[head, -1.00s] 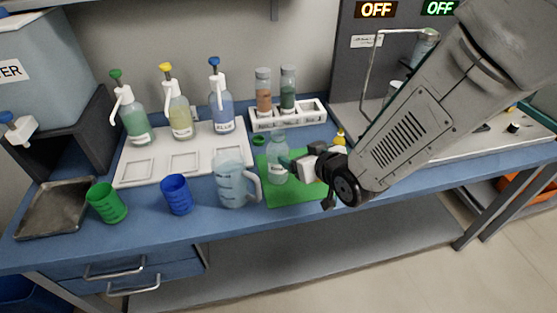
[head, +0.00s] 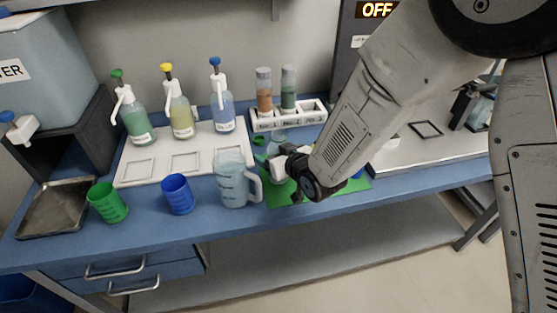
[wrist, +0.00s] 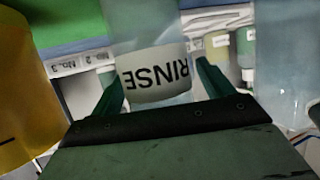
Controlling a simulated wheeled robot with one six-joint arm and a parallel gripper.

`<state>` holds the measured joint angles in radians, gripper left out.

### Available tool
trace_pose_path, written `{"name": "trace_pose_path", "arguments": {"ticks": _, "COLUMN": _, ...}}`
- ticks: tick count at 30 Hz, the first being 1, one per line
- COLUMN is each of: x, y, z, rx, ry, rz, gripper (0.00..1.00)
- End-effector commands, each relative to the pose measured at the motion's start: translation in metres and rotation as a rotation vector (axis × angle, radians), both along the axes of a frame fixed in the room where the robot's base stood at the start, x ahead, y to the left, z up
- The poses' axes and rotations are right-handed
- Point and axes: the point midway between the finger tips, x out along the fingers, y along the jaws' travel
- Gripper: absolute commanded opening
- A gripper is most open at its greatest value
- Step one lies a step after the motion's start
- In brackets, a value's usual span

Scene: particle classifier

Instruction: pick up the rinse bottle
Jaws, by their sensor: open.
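The rinse bottle (wrist: 155,75) is a clear bottle with a white label reading RINSE, upside down in the wrist view. It stands between the two open green fingers of my gripper (wrist: 160,85); I cannot tell whether either finger touches it. In the head view my gripper (head: 268,163) is at the green mat, and the arm and gripper hide most of the bottle; only its top (head: 278,136) shows.
A clear measuring jug (head: 233,183) stands close to the left of my gripper. A blue cup (head: 178,194) and a green cup (head: 108,203) are farther left. A rack (head: 290,116) with tubes is behind. The green mat (head: 283,196) lies under the gripper.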

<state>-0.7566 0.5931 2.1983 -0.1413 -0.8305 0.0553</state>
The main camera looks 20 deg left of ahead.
Motion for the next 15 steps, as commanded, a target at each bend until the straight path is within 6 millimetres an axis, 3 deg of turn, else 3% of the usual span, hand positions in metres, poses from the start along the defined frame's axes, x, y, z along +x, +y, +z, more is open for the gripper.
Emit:
{"name": "trace_pose_path", "arguments": {"ticks": 2, "x": -0.0002, "y": -0.0002, "z": 0.0002, "rx": 0.000, "ry": 0.000, "rz": 0.000, "gripper": 0.80}}
{"name": "trace_pose_path", "arguments": {"ticks": 3, "x": -0.0002, "y": -0.0002, "z": 0.0002, "rx": 0.000, "ry": 0.000, "rz": 0.000, "gripper": 0.74}}
{"name": "trace_pose_path", "arguments": {"ticks": 9, "x": -0.0002, "y": -0.0004, "z": 0.0004, "rx": 0.000, "ry": 0.000, "rz": 0.000, "gripper": 0.20}}
{"name": "trace_pose_path", "arguments": {"ticks": 15, "x": 0.0001, "y": -0.0002, "z": 0.0010, "rx": 0.002, "ry": -0.001, "rz": 0.000, "gripper": 0.20}}
